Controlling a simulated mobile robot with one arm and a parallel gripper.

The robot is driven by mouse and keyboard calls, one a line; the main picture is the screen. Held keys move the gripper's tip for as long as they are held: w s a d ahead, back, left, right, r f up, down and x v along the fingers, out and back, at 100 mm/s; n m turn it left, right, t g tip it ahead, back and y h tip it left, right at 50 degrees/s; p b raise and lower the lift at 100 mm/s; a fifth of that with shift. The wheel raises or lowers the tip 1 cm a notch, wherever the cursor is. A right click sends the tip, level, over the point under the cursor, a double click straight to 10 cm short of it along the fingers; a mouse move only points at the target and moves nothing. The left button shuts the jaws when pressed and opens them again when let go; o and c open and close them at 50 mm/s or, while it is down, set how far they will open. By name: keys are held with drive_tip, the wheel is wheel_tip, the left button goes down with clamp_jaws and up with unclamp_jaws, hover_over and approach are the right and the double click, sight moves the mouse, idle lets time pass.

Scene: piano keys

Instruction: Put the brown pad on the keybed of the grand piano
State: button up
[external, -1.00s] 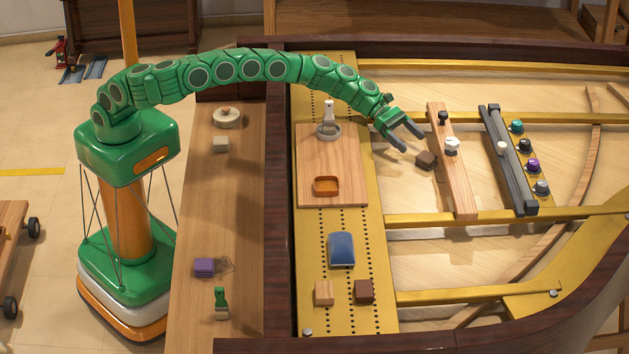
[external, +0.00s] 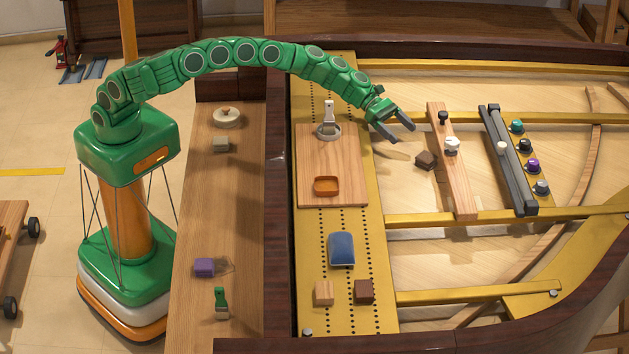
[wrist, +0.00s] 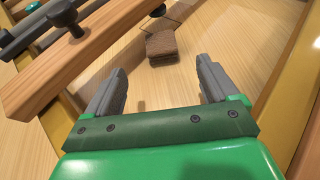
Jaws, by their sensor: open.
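The brown pad (external: 426,160) is a small dark block lying on the pale soundboard inside the piano, left of a wooden bar. In the wrist view the brown pad (wrist: 162,48) shows beyond the fingertips, roughly centred between them. My gripper (external: 402,131) is open and empty, up and left of the pad and apart from it. Its fingers also show in the wrist view (wrist: 162,75). The keybed looks to be the long wooden shelf (external: 225,185) at the piano's front, between my base and the dark rail.
On the shelf are a round wooden piece (external: 227,117), a grey block (external: 221,144), a purple block (external: 204,267) and a green brush (external: 221,300); its middle is clear. The wooden bar (external: 457,185) stands right of the pad. Another brown block (external: 364,291) lies on the gold plate.

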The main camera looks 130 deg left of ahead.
drive_tip(key=shift+w, duration=0.15)
drive_tip(key=shift+w+a+r+g, duration=0.1)
drive_tip(key=shift+w+r+g, duration=0.4)
drive_tip(key=shift+w+g, duration=0.25)
drive_tip(key=shift+w+r+g, duration=0.2)
drive_tip(key=shift+w+g, duration=0.25)
drive_tip(key=shift+w, duration=0.15)
drive_tip(key=shift+w+f+g, duration=0.1)
drive_tip(key=shift+w+g, duration=0.85)
drive_tip(key=shift+g, duration=0.15)
